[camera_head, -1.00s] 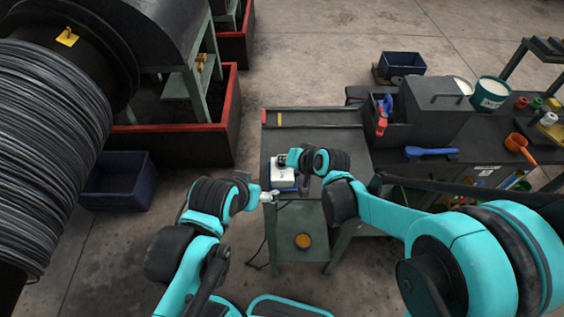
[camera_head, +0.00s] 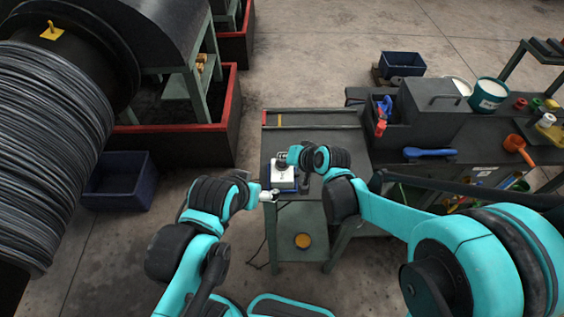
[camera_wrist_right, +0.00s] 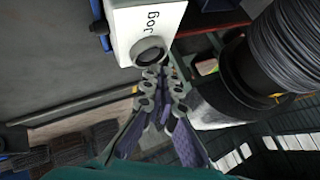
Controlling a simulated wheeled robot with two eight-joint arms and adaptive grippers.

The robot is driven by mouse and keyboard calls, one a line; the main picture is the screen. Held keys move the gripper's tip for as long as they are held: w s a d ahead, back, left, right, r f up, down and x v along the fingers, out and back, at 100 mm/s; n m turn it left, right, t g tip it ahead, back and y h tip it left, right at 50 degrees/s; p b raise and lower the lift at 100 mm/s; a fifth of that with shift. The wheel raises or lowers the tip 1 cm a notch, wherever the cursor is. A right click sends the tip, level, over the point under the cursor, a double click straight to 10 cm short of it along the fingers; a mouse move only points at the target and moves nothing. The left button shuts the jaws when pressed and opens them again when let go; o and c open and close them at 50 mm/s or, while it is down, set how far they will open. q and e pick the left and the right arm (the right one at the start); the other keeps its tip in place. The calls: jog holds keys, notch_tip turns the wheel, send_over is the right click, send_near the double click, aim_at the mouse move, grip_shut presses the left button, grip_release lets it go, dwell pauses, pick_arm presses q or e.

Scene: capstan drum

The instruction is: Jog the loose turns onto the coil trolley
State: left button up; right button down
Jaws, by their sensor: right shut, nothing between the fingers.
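The drum (camera_head: 48,150) wound with dark wire turns fills the left of the head view, with a yellow tab (camera_head: 51,31) on its dark flange. The wire also shows at the upper right of the wrist view (camera_wrist_right: 290,45). A white box marked "Jog" (camera_head: 284,178) stands on the bench; its dark-ringed round button (camera_wrist_right: 150,52) shows in the wrist view. My right gripper (camera_wrist_right: 160,80) is shut and empty, its tips at the button's edge; I cannot tell whether they press it. My left gripper (camera_head: 267,196) is at the bench's near-left edge, its fingers unclear. I cannot make out the coil trolley.
The bench (camera_head: 315,135) has a clear back part. A blue bin (camera_head: 118,181) stands on the floor beside the drum. Red-edged dark pits (camera_head: 180,145) lie behind it. A side table with a green-white pot (camera_head: 488,94) and an orange scoop (camera_head: 517,146) is at right.

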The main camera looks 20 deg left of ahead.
jog(key=shift+r+p, duration=1.85)
jog(key=shift+r, duration=0.7)
jog(key=shift+f, duration=0.1)
jog(key=shift+d, duration=0.15)
jog(key=h+b, duration=0.2)
jog(key=b, duration=0.3)
send_near(285, 166)
jog(key=w+d, duration=0.3)
jog(key=d, duration=0.1)
jog(key=s+d+f+h+b, duration=0.1)
jog(key=s+d+f+b, duration=0.2)
jog(key=s+d, duration=0.2)
jog(key=s+d+f+m+t+h+b, duration=0.1)
jog(key=s+d+f+h+b, duration=0.1)
jog(key=d, duration=0.8)
jog(key=s+d+f+h+b, duration=0.2)
jog(key=s+d+f+b, duration=0.2)
jog(key=s+d+b, duration=0.2)
jog(key=s+d, duration=0.2)
jog(key=shift+d+f, duration=0.2)
jog(key=shift+d, duration=0.1)
